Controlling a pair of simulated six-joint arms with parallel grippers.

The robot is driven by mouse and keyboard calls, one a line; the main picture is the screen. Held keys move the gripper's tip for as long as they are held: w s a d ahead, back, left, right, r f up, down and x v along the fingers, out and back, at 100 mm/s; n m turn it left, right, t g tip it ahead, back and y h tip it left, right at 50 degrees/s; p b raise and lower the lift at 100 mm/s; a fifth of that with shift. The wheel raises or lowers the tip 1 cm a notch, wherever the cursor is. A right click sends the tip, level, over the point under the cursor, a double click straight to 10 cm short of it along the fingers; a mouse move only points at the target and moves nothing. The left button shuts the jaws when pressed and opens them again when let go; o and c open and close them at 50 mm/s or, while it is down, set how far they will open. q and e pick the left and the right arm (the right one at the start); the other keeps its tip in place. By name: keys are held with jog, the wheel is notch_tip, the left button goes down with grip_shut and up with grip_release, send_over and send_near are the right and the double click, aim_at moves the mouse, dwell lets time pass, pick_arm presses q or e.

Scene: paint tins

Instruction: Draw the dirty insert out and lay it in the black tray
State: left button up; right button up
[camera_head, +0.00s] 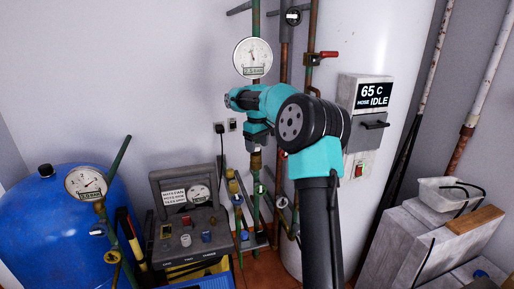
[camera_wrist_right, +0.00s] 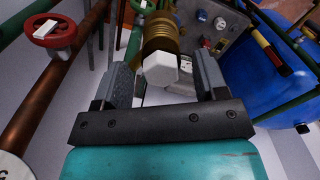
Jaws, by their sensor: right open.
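My right gripper (camera_head: 258,146) points down in the head view, beside the green vertical pipe. In the right wrist view its two grey fingers (camera_wrist_right: 162,82) stand apart. A brass ribbed fitting with a white hexagonal end (camera_wrist_right: 160,68) shows between the fingers, with gaps at both sides. A brass part (camera_head: 255,161) shows just below the gripper in the head view. I cannot tell whether the white end is the dirty insert. I cannot make out a black tray. My left gripper is not in view.
A red valve handle (camera_wrist_right: 53,31) is near the gripper. A white tank (camera_head: 375,45) stands behind. A white container (camera_head: 447,193) sits at the right.

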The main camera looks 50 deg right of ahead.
jog(key=shift+f, duration=0.65)
jog(key=shift+c, duration=0.5)
jog(key=shift+r, duration=0.15)
jog(key=c, duration=1)
